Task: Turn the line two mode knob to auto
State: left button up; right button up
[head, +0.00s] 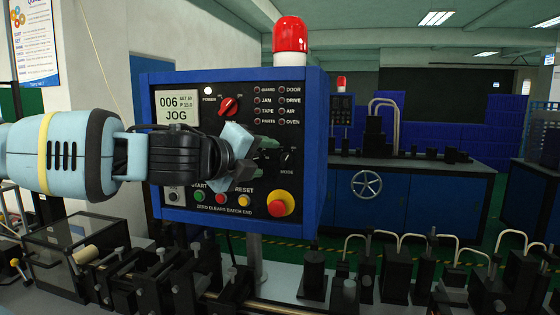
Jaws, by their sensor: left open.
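A blue-framed control panel (324,180) stands at the centre with a black face. Its display (177,110) reads "006" and "JOG". A black mode knob (288,157) sits at the panel's right, above the "MODE" label. It is partly hidden, and I cannot read its pointer direction. No line number is legible on the panel. My left gripper (262,155) is open in front of the panel, its fingers just left of the mode knob. I cannot tell whether they touch it. My right gripper is not in view.
A red power knob (229,106), a red-and-yellow stop button (281,203) and small coloured buttons share the panel. A red beacon (290,36) tops it. Black machine fittings (314,275) crowd the foreground. A second, smaller panel (342,115) stands behind at right.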

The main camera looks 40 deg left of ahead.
aim_at(283, 160)
pick_arm(q)
jog(key=x, duration=0.3)
jog(key=b+x, duration=0.1)
jog(key=shift+w+f, duration=0.2)
jog(key=shift+f, duration=0.15)
jog(key=shift+x, duration=1)
jog(key=shift+r, duration=0.25)
jog(key=c, duration=1)
